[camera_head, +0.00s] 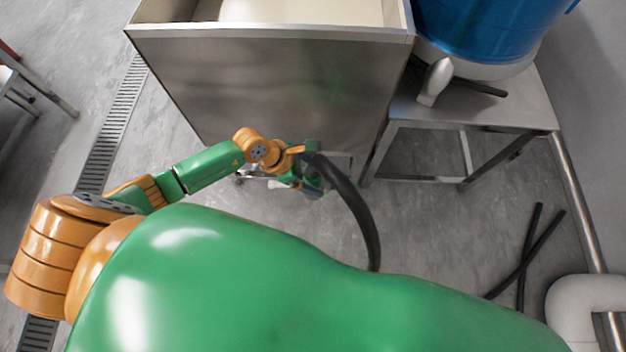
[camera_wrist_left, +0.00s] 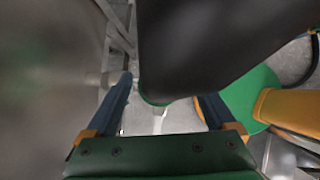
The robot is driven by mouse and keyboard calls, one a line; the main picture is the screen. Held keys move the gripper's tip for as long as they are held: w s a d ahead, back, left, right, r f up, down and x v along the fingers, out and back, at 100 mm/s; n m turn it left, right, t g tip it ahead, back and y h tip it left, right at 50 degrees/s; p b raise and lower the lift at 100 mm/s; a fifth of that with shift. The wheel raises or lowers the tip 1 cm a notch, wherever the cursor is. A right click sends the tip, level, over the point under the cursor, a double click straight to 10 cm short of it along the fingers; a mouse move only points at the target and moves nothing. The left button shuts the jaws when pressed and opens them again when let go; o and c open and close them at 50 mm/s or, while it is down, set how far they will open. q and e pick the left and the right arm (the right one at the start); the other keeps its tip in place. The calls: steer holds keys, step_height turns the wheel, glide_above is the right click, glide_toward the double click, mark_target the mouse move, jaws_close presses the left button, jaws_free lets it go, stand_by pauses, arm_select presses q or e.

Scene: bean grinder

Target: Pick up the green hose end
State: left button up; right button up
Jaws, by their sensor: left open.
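A thick black hose (camera_head: 362,215) curves down from the grinder's front toward my body in the head view. In the left wrist view the dark hose (camera_wrist_left: 215,45) fills the upper middle, close to the camera. A small green edge (camera_wrist_left: 153,101), apparently the green hose end, shows at its lower tip. My left gripper (camera_head: 312,186) is beside the hose's upper end, below the metal bin. In the wrist view the gripper (camera_wrist_left: 163,90) is open, with its two blue fingers apart and the green edge appearing between them. Most of the green end is hidden. My right gripper is out of view.
A large steel bin (camera_head: 270,85) stands just beyond the left gripper. A metal stand (camera_head: 480,110) with a blue drum (camera_head: 490,25) is at the right. Black bars (camera_head: 525,255) lie on the floor near a white pipe (camera_head: 575,305). Open floor lies left of the bin.

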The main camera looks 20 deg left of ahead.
arm_select(q)
steer(key=shift+r, duration=0.1)
jaws_close()
